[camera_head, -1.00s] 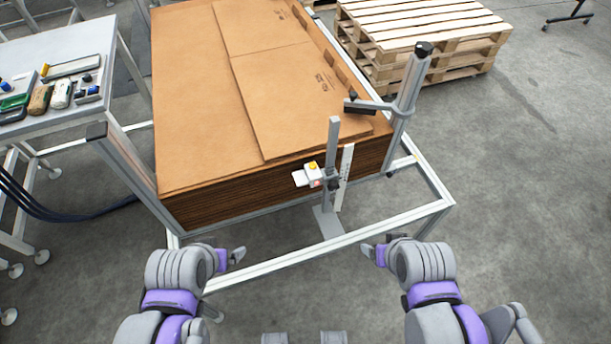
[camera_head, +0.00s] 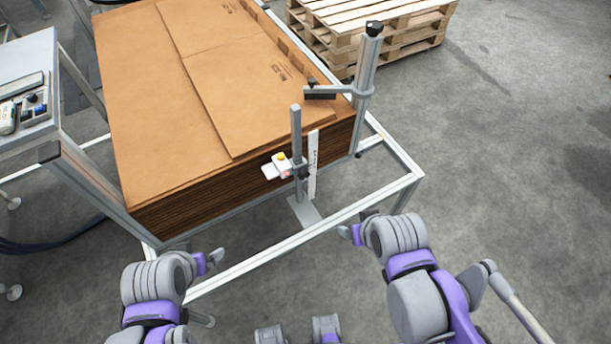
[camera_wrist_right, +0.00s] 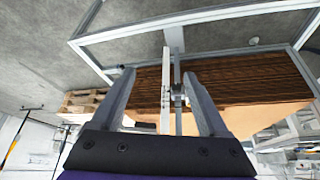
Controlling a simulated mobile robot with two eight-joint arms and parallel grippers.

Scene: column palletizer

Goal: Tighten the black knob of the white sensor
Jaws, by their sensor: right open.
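The white sensor (camera_head: 284,167) has a yellow top and sits on an upright grey post (camera_head: 296,130) in front of the cardboard stack. A small dark knob or clamp (camera_head: 303,173) shows at the sensor's right, against the post; its details are too small to tell. My right gripper (camera_head: 350,233) is to the right of and nearer than the post, apart from it. In the right wrist view its two fingers (camera_wrist_right: 163,88) are spread and empty, with the post and clamp (camera_wrist_right: 179,95) visible beyond, between them. My left gripper (camera_head: 213,258) is low at left, away from the sensor; its opening is unclear.
A cardboard stack (camera_head: 190,100) fills the metal frame (camera_head: 385,180). A thick post (camera_head: 366,75) with a dark-ended side arm (camera_head: 325,93) stands behind right. A white upright scale (camera_head: 313,165) is beside the sensor post. Wooden pallets (camera_head: 375,35) stand behind. Floor at right is clear.

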